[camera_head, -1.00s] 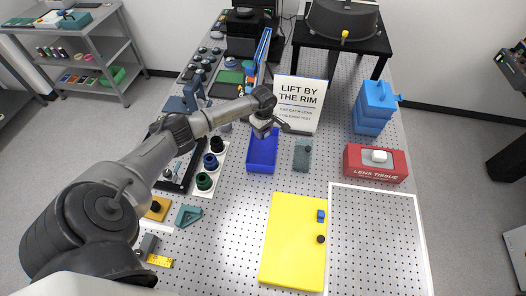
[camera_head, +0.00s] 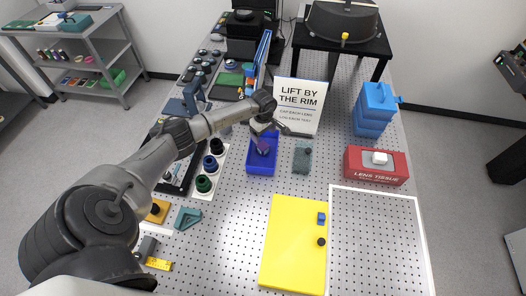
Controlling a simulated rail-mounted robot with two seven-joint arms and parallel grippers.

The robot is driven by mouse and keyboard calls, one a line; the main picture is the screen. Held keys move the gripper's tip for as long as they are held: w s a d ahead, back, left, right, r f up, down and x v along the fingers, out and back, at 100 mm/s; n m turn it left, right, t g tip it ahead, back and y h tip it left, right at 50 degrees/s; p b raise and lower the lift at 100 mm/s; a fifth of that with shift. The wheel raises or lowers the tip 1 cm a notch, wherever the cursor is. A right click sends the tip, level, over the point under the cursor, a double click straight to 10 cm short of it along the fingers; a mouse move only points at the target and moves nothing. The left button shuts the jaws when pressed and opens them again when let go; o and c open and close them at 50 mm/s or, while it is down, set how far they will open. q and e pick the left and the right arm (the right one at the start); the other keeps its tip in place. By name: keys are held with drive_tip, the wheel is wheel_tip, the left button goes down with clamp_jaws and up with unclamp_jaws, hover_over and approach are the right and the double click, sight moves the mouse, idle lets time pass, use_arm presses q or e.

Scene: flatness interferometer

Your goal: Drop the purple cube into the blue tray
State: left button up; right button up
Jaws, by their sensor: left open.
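The blue tray (camera_head: 262,164) stands on the perforated table, left of the small grey-green pad. The purple cube (camera_head: 263,149) shows inside the tray's outline, just below my left gripper; I cannot tell whether it rests on the tray floor or is still above it. My left gripper (camera_head: 265,137) is over the far part of the tray, with its jaws open and small in the view. My right gripper is not in view.
A "LIFT BY THE RIM" sign (camera_head: 300,106) stands right behind the tray. A lens rack (camera_head: 206,172) is at its left. A yellow mat (camera_head: 293,240) with a blue cube (camera_head: 321,218) lies nearer. A red tissue box (camera_head: 376,165) stands at the right.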

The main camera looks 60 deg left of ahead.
use_arm(q)
wheel_tip(320, 180, up, 14)
drive_tip(key=b, duration=0.2)
idle(0.4)
drive_tip(key=shift+f, duration=0.15)
idle(0.4)
